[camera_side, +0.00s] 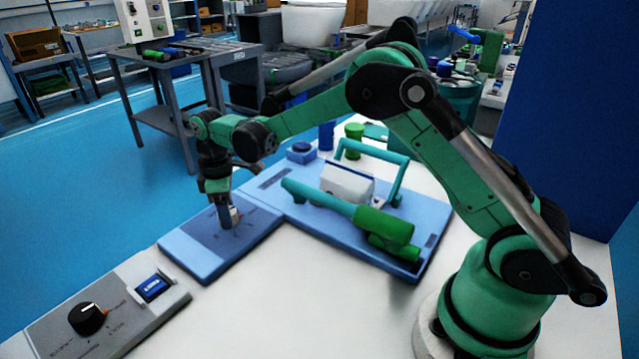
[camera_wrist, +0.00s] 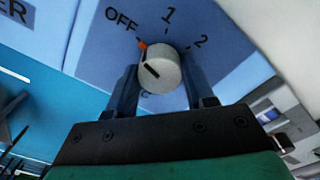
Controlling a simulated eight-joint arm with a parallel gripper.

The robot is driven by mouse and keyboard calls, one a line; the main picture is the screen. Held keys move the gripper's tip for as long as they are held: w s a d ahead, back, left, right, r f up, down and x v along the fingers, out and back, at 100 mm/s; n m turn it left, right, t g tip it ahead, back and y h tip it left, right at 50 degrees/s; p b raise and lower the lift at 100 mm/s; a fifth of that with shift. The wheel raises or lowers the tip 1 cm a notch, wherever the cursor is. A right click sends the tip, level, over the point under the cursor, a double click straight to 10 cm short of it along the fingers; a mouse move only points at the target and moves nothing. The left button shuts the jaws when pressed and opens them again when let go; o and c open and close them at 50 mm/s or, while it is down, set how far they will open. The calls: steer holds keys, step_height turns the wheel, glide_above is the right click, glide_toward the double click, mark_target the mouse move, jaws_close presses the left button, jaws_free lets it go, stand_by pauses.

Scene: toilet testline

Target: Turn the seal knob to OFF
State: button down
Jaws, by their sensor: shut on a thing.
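The seal knob (camera_wrist: 168,64) is a round, light grey knob on a blue panel (camera_wrist: 105,52), seen from close by in the wrist view. Its black pointer line lies on the left part of its face and slants up-left. The printed marks OFF, 1 and 2 run around it, with an orange mark beside OFF. My gripper (camera_wrist: 162,84) has one finger on each side of the knob and is shut on it. In the side view my gripper (camera_side: 227,208) points down at the blue panel (camera_side: 190,254), and the knob is partly hidden by the fingers.
A larger blue board (camera_side: 320,228) with a teal handle (camera_side: 400,180) and a green cylindrical tool (camera_side: 383,225) adjoins the panel at right. A grey box (camera_side: 50,335) with a black knob (camera_side: 87,318) and a blue switch (camera_side: 153,287) lies front left. White table between is clear.

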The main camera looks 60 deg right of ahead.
steer(key=shift+c, duration=1.6)
jaws_free()
steer(key=shift+r, duration=2.85)
steer(key=shift+r, duration=0.1)
steer(key=s+d+r+m+t, duration=0.2)
steer(key=s+r+m+t, duration=0.25)
steer(key=s+r, duration=0.3)
steer(key=s+f+m+t, duration=0.2)
steer(key=s+m, duration=0.2)
steer(key=s, duration=0.5)
steer(key=shift+s+d+f+m, duration=0.2)
steer(key=shift+s+d+m, duration=0.05)
steer(key=shift+s+m, duration=0.1)
